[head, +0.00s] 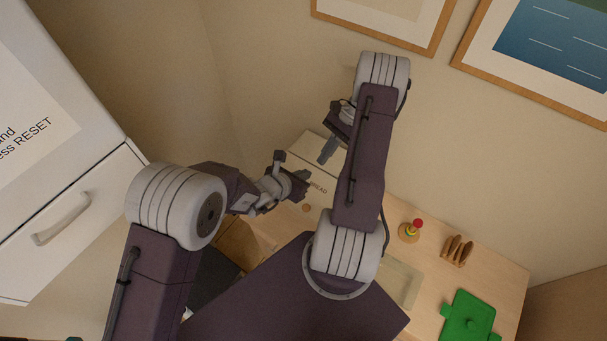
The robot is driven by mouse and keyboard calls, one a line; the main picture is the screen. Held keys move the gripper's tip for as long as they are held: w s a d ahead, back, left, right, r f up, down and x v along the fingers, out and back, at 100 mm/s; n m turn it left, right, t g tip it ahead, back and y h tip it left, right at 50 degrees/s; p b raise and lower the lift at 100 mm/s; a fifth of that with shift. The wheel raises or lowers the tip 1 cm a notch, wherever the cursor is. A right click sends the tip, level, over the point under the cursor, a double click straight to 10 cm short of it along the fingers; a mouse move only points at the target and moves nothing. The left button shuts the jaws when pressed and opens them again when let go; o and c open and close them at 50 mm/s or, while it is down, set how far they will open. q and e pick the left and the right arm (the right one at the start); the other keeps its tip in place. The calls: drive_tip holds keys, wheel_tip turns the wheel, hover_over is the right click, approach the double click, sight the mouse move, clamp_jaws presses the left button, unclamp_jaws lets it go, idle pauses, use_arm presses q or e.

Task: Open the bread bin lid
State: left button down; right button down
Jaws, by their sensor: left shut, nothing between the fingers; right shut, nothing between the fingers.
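The cream bread bin (298,150), with part of the word BREAD visible, stands at the far left end of the wooden counter against the wall. My arms and grippers hide much of it, and I cannot tell how its lid stands. My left gripper (301,187) is shut and empty, in front of the bin's left part beside the lettering. My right gripper (327,151) is shut and empty, over the bin's top in this view. I cannot tell whether either gripper touches the bin.
A small round brown thing (307,208) shows below the lettering. A white fridge (75,190) stands at left.

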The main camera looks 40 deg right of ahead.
idle(0.3)
drive_tip(key=c, duration=1.1)
unclamp_jaws()
use_arm(q)
drive_tip(key=b+v, duration=0.3)
drive_tip(key=v, duration=0.6)
drive_tip(key=shift+b, duration=0.3)
use_arm(e)
wheel_tip(320, 180, up, 6)
drive_tip(key=shift+r, duration=0.2)
